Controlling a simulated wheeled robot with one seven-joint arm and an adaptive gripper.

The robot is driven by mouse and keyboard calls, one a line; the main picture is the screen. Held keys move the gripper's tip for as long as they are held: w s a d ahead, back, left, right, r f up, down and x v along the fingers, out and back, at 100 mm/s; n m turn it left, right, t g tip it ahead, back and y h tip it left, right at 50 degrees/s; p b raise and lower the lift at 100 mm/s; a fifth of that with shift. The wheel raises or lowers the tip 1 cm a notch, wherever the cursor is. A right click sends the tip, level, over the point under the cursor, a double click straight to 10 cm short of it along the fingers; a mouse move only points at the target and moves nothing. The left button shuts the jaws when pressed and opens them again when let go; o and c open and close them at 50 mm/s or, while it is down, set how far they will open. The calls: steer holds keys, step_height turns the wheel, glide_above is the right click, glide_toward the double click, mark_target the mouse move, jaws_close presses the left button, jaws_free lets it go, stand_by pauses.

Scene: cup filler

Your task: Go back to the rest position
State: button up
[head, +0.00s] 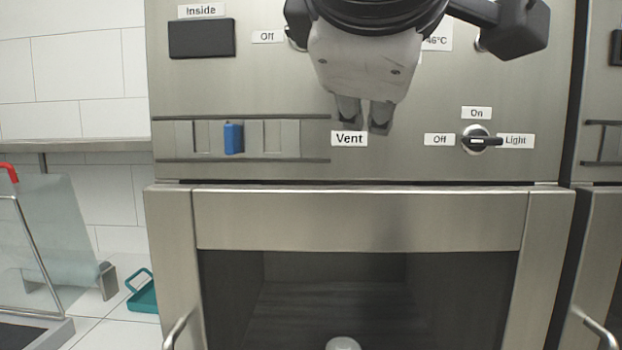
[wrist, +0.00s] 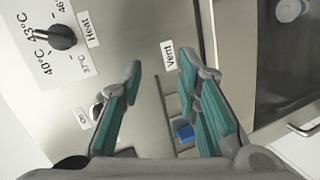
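My gripper (head: 365,118) hangs in front of the upper steel panel of the cup filler (head: 265,85), fingers pointing down near the "Vent" label (head: 349,138). In the wrist view my gripper (wrist: 160,72) shows two teal-padded fingers held apart, with nothing between them. The blue vent slider (head: 233,138) sits in its slotted track, left of the gripper in the head view. It also shows in the wrist view (wrist: 184,133), partly behind a finger. The gripper is apart from the slider.
The light knob (head: 479,139) points towards "Light". The heat knob (wrist: 62,37) shows in the wrist view. Below is a dark windowed compartment (head: 340,290) with a pale round object (head: 342,343). A teal tray (head: 144,295) and glass-sided equipment (head: 50,240) stand at left.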

steer(key=s+d+f+m+g+p, duration=0.2)
steer(key=d+f+m+g, duration=0.25)
steer(key=d+f, duration=0.4)
steer(key=s+d+f+m+g+y+p, duration=0.1)
steer(key=s+d+f+m+g+p, duration=0.1)
steer(key=s+f+m, duration=0.2)
steer(key=s+d+f+m+g+y+p, duration=0.1)
steer(key=s+f+m, duration=0.4)
steer(key=f, duration=0.7)
steer(key=s+d+g+p, duration=0.1)
steer(key=s+d+g, duration=0.1)
steer(key=shift+s+d+g+y+p, duration=0.2)
steer(key=shift+s+g+y+p, duration=0.15)
steer(key=shift+y+p, duration=0.05)
